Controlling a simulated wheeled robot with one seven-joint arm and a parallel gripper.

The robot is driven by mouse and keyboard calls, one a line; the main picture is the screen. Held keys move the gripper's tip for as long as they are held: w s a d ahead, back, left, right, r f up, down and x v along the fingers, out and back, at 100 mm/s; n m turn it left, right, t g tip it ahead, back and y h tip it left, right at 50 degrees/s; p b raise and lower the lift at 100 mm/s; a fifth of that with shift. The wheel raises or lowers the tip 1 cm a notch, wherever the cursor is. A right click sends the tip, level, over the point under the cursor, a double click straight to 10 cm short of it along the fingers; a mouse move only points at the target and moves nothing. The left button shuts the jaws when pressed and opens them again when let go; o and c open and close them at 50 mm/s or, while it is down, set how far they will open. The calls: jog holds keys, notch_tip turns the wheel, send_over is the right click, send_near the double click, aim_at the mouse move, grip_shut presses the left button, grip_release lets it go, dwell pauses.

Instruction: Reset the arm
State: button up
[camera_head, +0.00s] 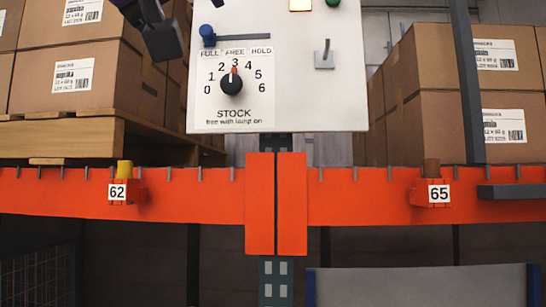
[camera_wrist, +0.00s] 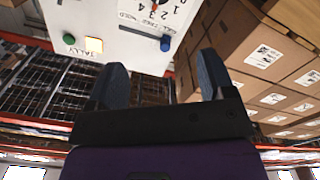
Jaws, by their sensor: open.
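My gripper (camera_wrist: 162,78) is open in the wrist view, with two dark blue-grey fingers apart and nothing between them. In the head view, part of my gripper (camera_head: 160,36) shows at the top left, in front of the boxes and left of the white panel (camera_head: 285,100). It appears clear of the panel. The panel carries a black dial (camera_head: 231,84) whose red mark points up at 3, under FREE. A blue knob (camera_head: 207,33) sits at the panel's upper left. The rest of my arm is out of view.
A grey lever (camera_head: 325,56), a lit lamp (camera_head: 300,4) and a green button (camera_head: 333,2) are on the panel. An orange beam (camera_head: 370,195) crosses below, with tags 62 (camera_head: 118,191) and 65 (camera_head: 439,193). Cartons (camera_head: 90,75) stand on both sides.

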jog(key=w+d+f+g+h, duration=0.2)
jog(key=w+d+f+g, duration=0.2)
jog(key=d+f, duration=0.7)
jog(key=w+d+f+g+h, duration=0.1)
jog(key=w+d+f+g, duration=0.35)
jog(key=d+f, duration=0.65)
jog(key=s+d+f+m+g+y, duration=0.2)
jog(key=s+d+f, duration=0.3)
jog(key=d+f, duration=0.4)
jog(key=s+d+f+m+g+y, duration=0.2)
jog(key=s+d+f, duration=0.3)
jog(key=d+f, duration=0.5)
jog(key=shift+m, duration=0.6)
jog(key=shift+s, duration=0.15)
